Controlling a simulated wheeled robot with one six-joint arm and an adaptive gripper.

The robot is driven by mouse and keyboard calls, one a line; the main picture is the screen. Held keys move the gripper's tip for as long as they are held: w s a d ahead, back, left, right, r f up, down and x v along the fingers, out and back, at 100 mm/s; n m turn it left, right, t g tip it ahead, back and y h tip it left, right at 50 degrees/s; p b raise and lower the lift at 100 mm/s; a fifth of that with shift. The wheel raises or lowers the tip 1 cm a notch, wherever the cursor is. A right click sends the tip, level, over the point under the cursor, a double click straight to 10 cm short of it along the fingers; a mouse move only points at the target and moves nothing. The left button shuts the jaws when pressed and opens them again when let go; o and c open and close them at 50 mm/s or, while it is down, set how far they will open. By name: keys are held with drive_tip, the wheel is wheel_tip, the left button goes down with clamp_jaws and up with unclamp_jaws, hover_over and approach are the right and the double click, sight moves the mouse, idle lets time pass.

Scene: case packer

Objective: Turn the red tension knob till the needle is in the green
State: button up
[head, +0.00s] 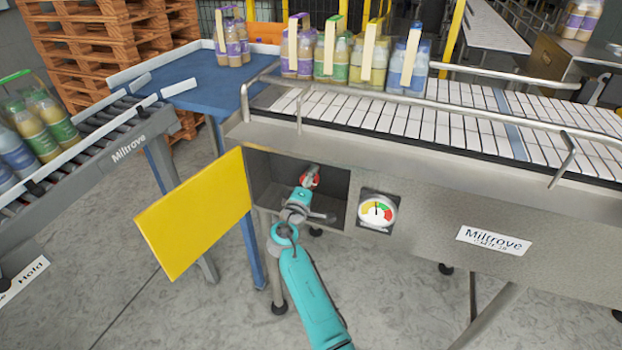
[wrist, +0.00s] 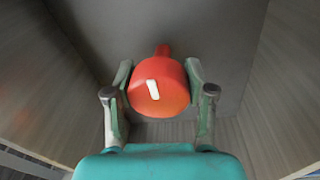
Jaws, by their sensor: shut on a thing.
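The red tension knob (head: 310,181) sits inside an open recess in the front of the conveyor machine. In the wrist view the knob (wrist: 170,92) has a white mark, tilted slightly from upright. My gripper (head: 306,187) reaches into the recess, and its two fingers (wrist: 158,80) are closed on the knob, one on each side. The round gauge (head: 377,211) is on the panel right of the recess, with yellow, red and green on its face. Its dark needle points roughly upward; the picture is too small to tell exactly which colour it is on.
The yellow cover door (head: 194,213) stands open left of the recess (head: 262,178). The recess walls are close around my gripper. Bottle packs stand along the white conveyor (head: 420,120) above. A blue table (head: 196,88) and a roller conveyor (head: 88,140) are at the left.

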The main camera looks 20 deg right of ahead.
drive_tip(key=m, duration=0.5)
drive_tip(key=shift+m+h, duration=0.3)
drive_tip(key=shift+f+m, duration=0.1)
drive_tip(key=shift+m, duration=0.2)
drive_tip(key=o, duration=1.2)
drive_tip(key=v, duration=1.2)
drive_tip(key=shift+w+a, duration=0.1)
